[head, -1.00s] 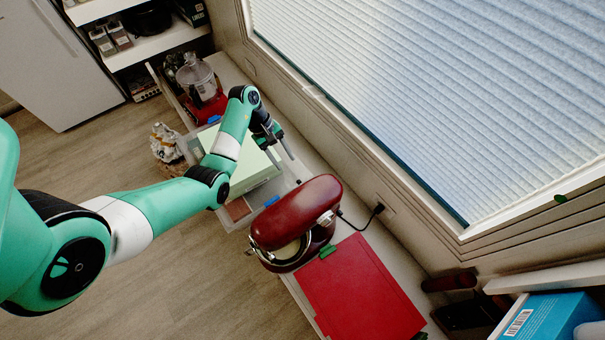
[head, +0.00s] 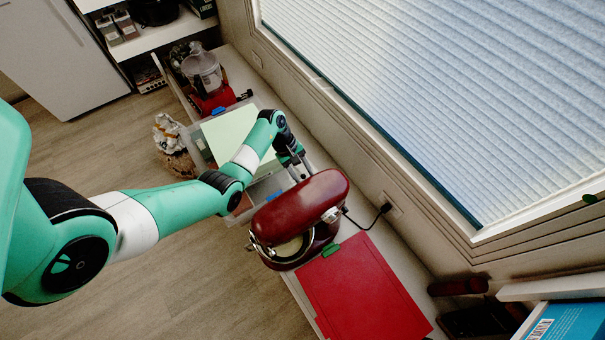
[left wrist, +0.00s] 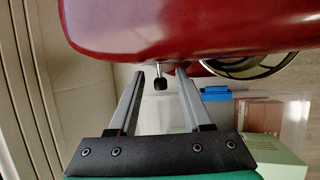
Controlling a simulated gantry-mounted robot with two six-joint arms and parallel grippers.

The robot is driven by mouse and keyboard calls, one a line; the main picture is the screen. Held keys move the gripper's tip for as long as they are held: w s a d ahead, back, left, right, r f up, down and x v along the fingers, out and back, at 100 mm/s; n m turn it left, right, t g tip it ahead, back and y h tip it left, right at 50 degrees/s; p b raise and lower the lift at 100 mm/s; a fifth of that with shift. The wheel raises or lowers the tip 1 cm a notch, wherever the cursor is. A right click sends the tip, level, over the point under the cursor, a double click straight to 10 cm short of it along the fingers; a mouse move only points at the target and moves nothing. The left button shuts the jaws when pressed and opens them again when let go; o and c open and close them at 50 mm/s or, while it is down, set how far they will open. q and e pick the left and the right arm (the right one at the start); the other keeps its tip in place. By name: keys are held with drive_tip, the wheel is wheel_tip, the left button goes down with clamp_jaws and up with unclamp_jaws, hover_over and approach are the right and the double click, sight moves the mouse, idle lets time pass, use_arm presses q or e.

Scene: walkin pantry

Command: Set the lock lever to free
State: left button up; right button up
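The red stand mixer (head: 300,205) stands on the counter. It also fills the top of the left wrist view (left wrist: 190,25). There, a short metal lever with a black knob (left wrist: 160,83) sticks out from the mixer's side. My left gripper (left wrist: 160,72) is open, with one finger on each side of the lever in the picture. I cannot tell if the fingertips reach it in depth or touch it. My right gripper is not in view.
A clear bin with a pale green box (head: 229,135) stands left of the mixer. Beyond it is a red food processor (head: 207,84). A red board (head: 362,290) lies right of the mixer. The window wall (head: 350,155) runs close behind the counter.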

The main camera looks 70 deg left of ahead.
use_arm(q)
clamp_jaws()
idle(1.3)
